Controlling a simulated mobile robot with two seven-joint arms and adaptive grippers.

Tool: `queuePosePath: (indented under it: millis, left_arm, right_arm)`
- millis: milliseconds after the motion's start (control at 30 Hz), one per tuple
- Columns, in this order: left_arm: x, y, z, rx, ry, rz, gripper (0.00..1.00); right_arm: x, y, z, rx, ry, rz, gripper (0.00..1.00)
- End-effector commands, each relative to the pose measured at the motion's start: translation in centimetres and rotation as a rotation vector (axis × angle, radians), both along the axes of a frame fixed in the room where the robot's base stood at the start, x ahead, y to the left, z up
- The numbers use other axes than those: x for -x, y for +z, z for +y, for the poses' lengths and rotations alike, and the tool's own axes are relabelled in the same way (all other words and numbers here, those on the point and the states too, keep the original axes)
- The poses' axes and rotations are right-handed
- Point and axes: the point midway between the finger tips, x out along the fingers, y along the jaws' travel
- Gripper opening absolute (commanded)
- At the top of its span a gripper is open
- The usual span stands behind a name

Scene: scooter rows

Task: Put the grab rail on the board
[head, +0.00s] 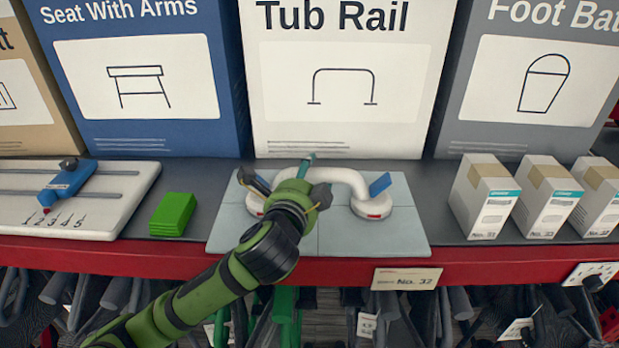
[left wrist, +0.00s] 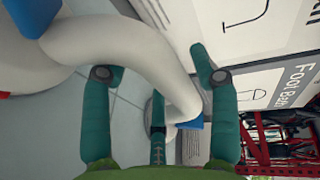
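The grab rail (head: 343,174) is a white bar with a round suction foot at each end. It is over the pale tiled board (head: 408,238) in the head view. Its right foot appears to rest on the board, with a blue lever tilted up and a red mark in front. Its left foot is partly hidden by my left gripper (head: 290,180). In the left wrist view, the rail (left wrist: 120,45) curves between the teal fingers of my left gripper (left wrist: 155,65), which stand apart. Contact with the rail cannot be told. My right gripper is out of view.
Big boxes, including the "Tub Rail" one (head: 340,130), stand behind the board. A green block (head: 173,214) and a slider panel (head: 110,215) lie left of it. Small white cartons (head: 484,200) stand right. The shelf has a red front edge (head: 490,266).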

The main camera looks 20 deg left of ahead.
Motion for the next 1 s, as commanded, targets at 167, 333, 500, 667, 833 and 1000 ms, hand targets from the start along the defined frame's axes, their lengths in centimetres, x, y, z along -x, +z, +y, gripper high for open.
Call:
queuePosePath:
  millis: [167, 333, 500, 667, 833, 1000]
  left_arm:
    - [0.0, 0.1, 0.0, -0.001, 0.001, -0.001, 0.65]
    - [0.0, 0.4, 0.0, 0.0, 0.001, -0.003, 0.65]
    - [1.7, 0.7, -0.1, -0.001, -0.001, -0.004, 0.65]
    - [5.3, 1.4, -0.3, 0.002, -0.004, -0.004, 0.65]
    - [6.8, 2.5, -0.2, -0.002, 0.007, 0.006, 0.65]
    - [8.1, 2.7, -0.3, -0.002, 0.005, 0.005, 0.65]
  right_arm:
    - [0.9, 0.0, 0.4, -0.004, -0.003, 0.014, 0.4]
    - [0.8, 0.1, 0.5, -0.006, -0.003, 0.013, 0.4]
    - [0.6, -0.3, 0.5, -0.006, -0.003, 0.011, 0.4]
    - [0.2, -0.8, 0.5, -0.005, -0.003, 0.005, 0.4]
    - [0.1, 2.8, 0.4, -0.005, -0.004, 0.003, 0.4]
    - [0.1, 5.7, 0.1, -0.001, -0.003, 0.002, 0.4]
